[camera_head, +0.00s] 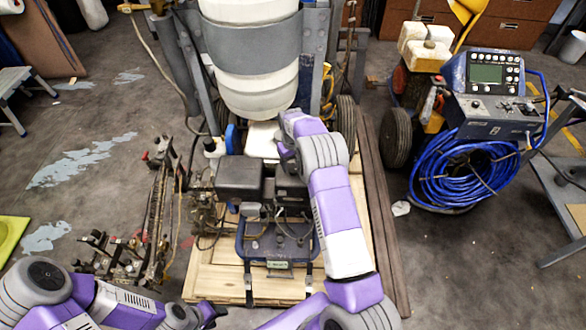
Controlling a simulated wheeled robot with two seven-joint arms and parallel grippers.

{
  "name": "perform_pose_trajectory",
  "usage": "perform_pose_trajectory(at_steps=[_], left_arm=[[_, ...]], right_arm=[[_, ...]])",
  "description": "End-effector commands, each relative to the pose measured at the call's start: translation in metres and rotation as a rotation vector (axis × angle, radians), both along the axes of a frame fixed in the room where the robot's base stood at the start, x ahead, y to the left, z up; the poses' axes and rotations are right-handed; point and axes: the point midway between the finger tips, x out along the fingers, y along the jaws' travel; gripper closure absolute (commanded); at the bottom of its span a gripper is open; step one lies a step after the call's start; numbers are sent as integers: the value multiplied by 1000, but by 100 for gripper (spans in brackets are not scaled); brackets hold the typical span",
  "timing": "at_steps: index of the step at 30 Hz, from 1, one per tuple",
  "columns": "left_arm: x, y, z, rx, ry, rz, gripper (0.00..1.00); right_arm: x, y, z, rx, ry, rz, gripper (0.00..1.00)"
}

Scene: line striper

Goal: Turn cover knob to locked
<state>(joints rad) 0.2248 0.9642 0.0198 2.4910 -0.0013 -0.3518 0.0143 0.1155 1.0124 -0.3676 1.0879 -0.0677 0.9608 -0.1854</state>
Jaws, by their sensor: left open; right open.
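The line striper (242,180) stands on a wooden pallet in the middle of the head view, with its engine low in front and a white tank above. I cannot make out the cover knob or tell its position. My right arm reaches up over the right side of the machine. Its gripper (284,163) is by the engine's upper side, below the tank, open and mostly hidden by my wrist. I cannot tell whether it touches anything. My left gripper (212,313) is open and empty at the bottom edge, in front of the pallet and only partly seen.
A blue hose reel unit (470,170) with a control panel stands at the right. A rusty metal frame (158,215) stands close to the left of the pallet (215,280). A yellow-green item (10,240) lies at the left edge.

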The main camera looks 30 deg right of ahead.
Motion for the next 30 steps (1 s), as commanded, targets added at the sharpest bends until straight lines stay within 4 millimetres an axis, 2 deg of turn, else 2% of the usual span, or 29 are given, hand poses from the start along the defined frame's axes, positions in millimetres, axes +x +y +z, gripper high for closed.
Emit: perform_pose_trajectory(at_steps=[3,6,16,27,30], left_arm=[[0,0,-5,0,0,0,57],[0,0,-6,0,0,0,57],[0,0,-6,0,0,0,57],[0,0,-6,0,0,0,57],[0,0,-6,0,0,0,57]], right_arm=[[0,-1,-18,0,1,0,37],[0,-1,-25,0,-1,-1,37],[0,-1,-28,1,-1,-1,37],[0,-1,-28,1,-1,-1,93],[0,-1,-28,1,-1,1,93]])
